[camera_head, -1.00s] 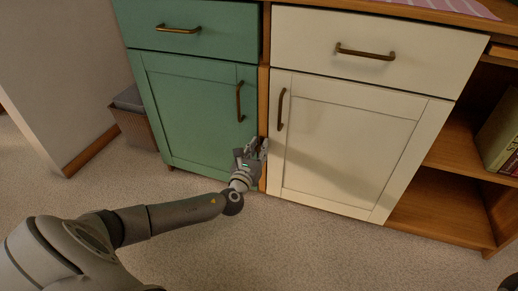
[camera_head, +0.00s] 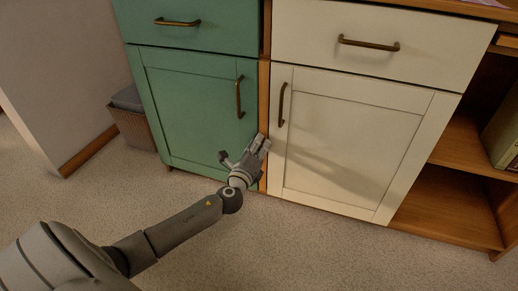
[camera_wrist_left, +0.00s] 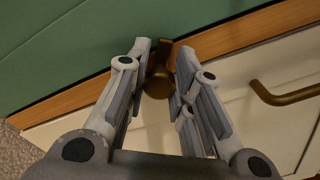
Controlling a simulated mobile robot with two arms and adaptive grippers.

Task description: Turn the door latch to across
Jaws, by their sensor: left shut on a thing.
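The latch (camera_wrist_left: 159,80) is a small brass piece with a round base on the white door, close to the wooden strip. Its short bar points up in the left wrist view, across the strip toward the green door. My left gripper (camera_wrist_left: 163,52) has one finger on each side of the latch and is shut on it. In the head view my left gripper (camera_head: 264,143) is low at the strip between the two doors and hides the latch. My right gripper is not in view.
The green door (camera_head: 190,110) and white door (camera_head: 350,140) are closed, each with a brass handle. The white door's handle (camera_wrist_left: 285,95) is right of my fingers in the wrist view. Open shelves (camera_head: 455,195) stand at right, a basket (camera_head: 133,125) at left. The carpet is clear.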

